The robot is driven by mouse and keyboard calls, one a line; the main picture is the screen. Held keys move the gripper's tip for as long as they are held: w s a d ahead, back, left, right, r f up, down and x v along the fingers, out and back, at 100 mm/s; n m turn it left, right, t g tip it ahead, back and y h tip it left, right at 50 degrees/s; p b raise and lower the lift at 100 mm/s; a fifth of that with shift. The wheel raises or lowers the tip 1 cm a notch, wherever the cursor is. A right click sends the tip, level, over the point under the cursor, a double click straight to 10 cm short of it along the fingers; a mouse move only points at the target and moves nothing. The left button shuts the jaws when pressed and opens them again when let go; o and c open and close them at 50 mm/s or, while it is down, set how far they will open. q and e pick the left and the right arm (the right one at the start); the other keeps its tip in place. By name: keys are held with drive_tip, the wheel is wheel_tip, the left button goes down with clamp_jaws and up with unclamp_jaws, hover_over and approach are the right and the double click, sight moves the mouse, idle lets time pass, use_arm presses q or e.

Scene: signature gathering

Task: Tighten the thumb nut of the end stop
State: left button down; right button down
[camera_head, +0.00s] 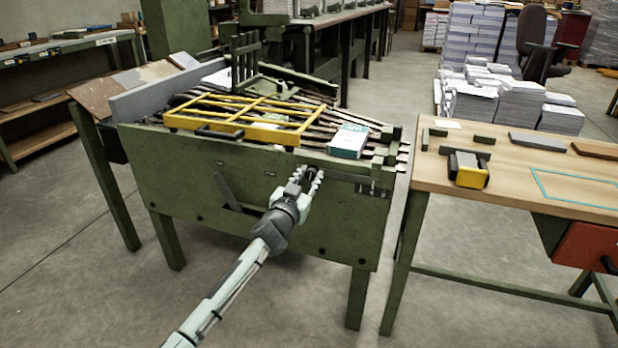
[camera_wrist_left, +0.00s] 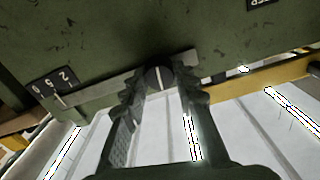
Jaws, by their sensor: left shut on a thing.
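The thumb nut (camera_wrist_left: 158,77) is a round black knob with a white line across its face, seen in the left wrist view. It sits on a flat grey metal bar (camera_wrist_left: 92,93) along the green machine side. My left gripper (camera_head: 312,178) is at the front panel of the green machine (camera_head: 250,185). In the left wrist view, the fingers of my left gripper (camera_wrist_left: 160,92) are shut on the thumb nut, one on each side. The fingers hide its sides. My right gripper is not in view.
A dark plate with white numbers (camera_wrist_left: 55,83) is beside the bar. A yellow guard frame (camera_head: 245,112) and a teal-and-white box (camera_head: 348,141) are on top of the machine. A wooden table (camera_head: 510,180) stands to the right, past a floor gap.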

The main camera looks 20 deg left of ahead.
use_arm(q)
drive_tip(key=m, duration=0.9)
drive_tip(key=shift+f, duration=0.1)
drive_tip(key=m, duration=0.4)
drive_tip(key=shift+d, duration=0.1)
drive_tip(key=shift+f+m, duration=0.1)
drive_tip(key=shift+m, duration=1.5)
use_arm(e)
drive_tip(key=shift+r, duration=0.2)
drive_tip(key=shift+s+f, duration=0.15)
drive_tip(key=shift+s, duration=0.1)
use_arm(q)
drive_tip(key=c, duration=1.2)
unclamp_jaws()
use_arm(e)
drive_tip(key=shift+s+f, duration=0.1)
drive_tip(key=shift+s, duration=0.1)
